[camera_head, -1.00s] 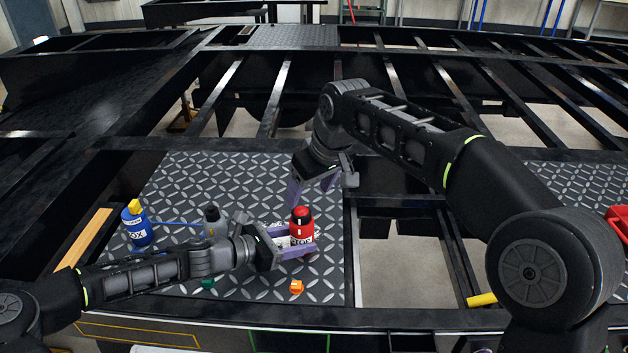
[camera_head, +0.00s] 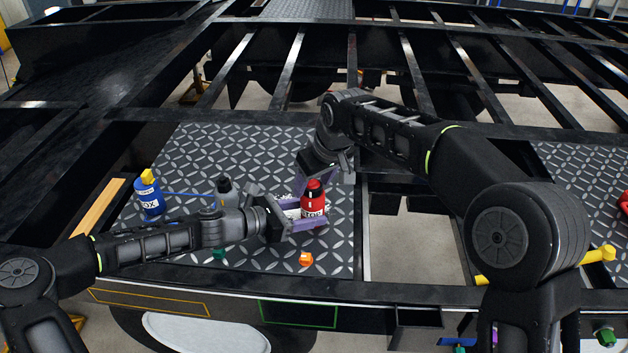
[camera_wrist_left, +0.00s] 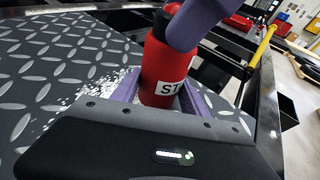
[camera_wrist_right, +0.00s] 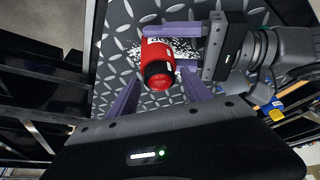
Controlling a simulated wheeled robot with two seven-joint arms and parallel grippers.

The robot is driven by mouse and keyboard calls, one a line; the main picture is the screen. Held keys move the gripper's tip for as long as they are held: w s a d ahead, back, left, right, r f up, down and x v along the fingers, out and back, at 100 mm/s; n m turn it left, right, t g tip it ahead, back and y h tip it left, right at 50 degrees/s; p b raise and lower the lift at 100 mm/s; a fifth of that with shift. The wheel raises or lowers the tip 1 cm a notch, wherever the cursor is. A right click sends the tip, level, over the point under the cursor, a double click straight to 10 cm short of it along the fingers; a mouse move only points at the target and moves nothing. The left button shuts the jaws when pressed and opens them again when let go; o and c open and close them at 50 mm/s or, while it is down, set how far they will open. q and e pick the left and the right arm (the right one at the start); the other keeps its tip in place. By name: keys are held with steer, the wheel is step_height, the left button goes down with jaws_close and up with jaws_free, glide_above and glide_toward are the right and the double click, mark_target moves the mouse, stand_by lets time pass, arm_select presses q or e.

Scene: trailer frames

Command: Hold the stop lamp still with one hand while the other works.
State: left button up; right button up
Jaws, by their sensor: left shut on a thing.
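The stop lamp (camera_head: 314,203) is a red upright cylinder with a dark band near its top and a white "STOP" label. It stands on the diamond plate (camera_head: 200,150). My left gripper (camera_head: 308,217) is shut on its lower body, one finger on each side; the lamp and fingers also show in the left wrist view (camera_wrist_left: 160,72). My right gripper (camera_wrist_right: 160,90) is open above the lamp, its fingers apart on either side of the lamp's top (camera_wrist_right: 158,74) in the right wrist view. One right finger partly hides the lamp's top in the left wrist view.
A blue bottle with a yellow cap (camera_head: 149,198) and a grey bottle (camera_head: 224,188) stand left of the lamp. Small orange (camera_head: 306,259) and green (camera_head: 218,253) pieces lie in front. White specks cover the plate around the lamp. An open frame gap (camera_head: 408,245) lies right.

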steer(key=c, duration=1.1)
steer(key=n+g, duration=0.1)
steer(key=n, duration=0.2)
steer(key=shift+y, duration=0.4)
steer(key=n+g, duration=0.1)
steer(key=n, duration=0.2)
steer(key=shift+y, duration=0.4)
steer(key=o, duration=1.4)
steer(key=v, duration=1.2)
steer(key=shift+a, duration=0.1)
